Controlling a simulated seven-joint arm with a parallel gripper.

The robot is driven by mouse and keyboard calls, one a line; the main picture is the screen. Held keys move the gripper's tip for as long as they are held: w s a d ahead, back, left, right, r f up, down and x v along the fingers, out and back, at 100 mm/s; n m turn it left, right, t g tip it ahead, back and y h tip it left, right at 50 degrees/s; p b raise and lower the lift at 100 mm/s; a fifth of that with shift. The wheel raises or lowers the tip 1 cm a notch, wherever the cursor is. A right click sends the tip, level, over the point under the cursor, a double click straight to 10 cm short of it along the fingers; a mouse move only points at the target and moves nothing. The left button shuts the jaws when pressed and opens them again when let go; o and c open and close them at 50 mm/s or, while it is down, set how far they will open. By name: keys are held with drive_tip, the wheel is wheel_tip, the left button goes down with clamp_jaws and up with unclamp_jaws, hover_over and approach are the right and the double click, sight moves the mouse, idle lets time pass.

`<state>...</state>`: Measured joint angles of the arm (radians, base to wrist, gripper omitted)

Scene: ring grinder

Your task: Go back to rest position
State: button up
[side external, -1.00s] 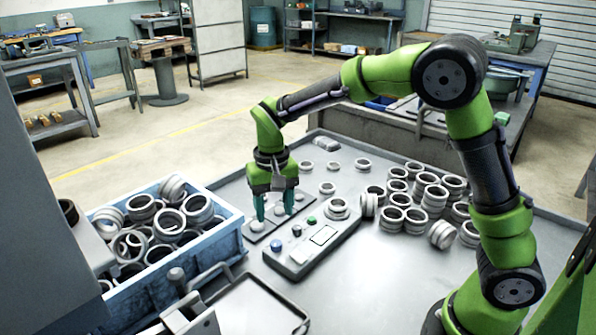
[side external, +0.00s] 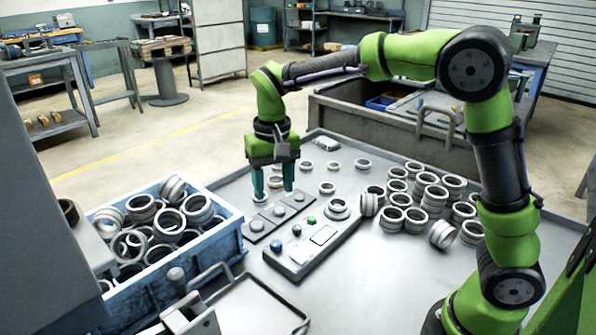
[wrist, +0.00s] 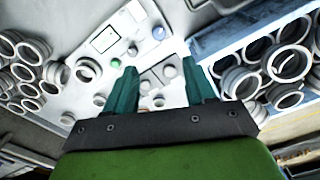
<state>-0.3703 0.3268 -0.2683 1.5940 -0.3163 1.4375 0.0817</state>
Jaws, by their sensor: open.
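My gripper (side external: 273,194) is open and empty, pointing down above the far end of the flat grey plate with round knobs (side external: 277,212). Its two teal fingers stand apart with nothing between them. In the wrist view the fingers of my gripper (wrist: 160,85) frame the knobbed plate (wrist: 165,90). The control box (side external: 318,240) with blue, dark and green buttons lies to the right of the plate, with a ring (side external: 338,207) on its far end. The control box also shows in the wrist view (wrist: 118,52).
A blue crate (side external: 232,238) full of metal rings stands at the left. Many loose rings (side external: 432,195) are piled at the right, and several lie singly behind the box. A black-rimmed tray (side external: 262,318) is at the front. The table (side external: 385,285) is bare at front right.

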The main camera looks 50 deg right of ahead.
drive_tip(key=s+d+r+t, duration=0.1)
drive_tip(key=s+t, duration=0.1)
drive_tip(key=s, duration=0.4)
drive_tip(key=s+d+r+t+y, duration=0.1)
drive_tip(key=s+r+t, duration=0.1)
drive_tip(key=s, duration=0.4)
drive_tip(key=s+d+r+t+y, duration=0.1)
drive_tip(key=s+r+t, duration=0.1)
drive_tip(key=s, duration=0.4)
drive_tip(key=shift+s+d+n+t, duration=0.25)
drive_tip(key=shift+s+n+t, duration=0.15)
drive_tip(key=shift+t, duration=0.1)
